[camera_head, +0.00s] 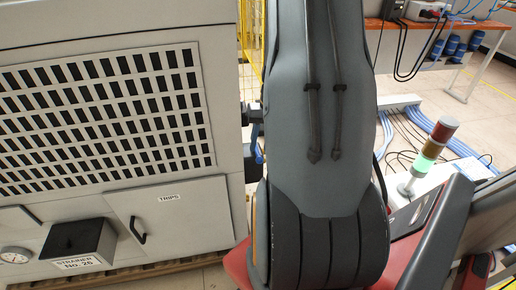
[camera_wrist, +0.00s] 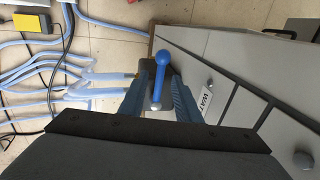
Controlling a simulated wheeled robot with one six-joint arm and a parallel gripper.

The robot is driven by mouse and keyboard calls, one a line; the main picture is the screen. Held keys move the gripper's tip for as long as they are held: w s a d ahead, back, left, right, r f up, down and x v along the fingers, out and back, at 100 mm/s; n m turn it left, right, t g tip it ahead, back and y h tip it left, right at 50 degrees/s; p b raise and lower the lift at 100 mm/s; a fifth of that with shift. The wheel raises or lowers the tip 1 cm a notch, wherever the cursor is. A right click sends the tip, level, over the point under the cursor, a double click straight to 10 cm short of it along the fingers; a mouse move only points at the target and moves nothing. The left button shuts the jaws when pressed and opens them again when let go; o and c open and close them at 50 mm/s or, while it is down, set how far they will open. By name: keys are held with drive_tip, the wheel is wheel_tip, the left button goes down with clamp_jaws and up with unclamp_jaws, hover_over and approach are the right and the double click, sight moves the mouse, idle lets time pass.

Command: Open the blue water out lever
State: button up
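The blue lever (camera_wrist: 161,75) has a round ball end and stands out beside the grey cabinet in the wrist view. My gripper (camera_wrist: 162,88) has its two blue fingers on either side of the lever. The fingers are apart, with the lever's shaft between them and its ball near the fingertips. Gaps show beside the shaft, so the gripper looks open; light contact with one finger cannot be ruled out. In the head view my arm hides most of this area, and only a small blue piece shows beside the cabinet's edge.
The grey cabinet (camera_wrist: 222,60) with a partly hidden label (camera_wrist: 206,103) stands close on the right. Blue hoses (camera_wrist: 95,78) run across the floor to the left. In the head view, a signal lamp (camera_head: 433,150) and an orange bench (camera_head: 440,31) are on the right.

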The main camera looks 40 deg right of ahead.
sight(257, 152)
drive_tip(key=shift+w+a+f, duration=0.1)
drive_tip(key=shift+a+f, duration=0.1)
drive_tip(key=shift+f, duration=0.8)
drive_tip(key=shift+c, duration=0.2)
clamp_jaws()
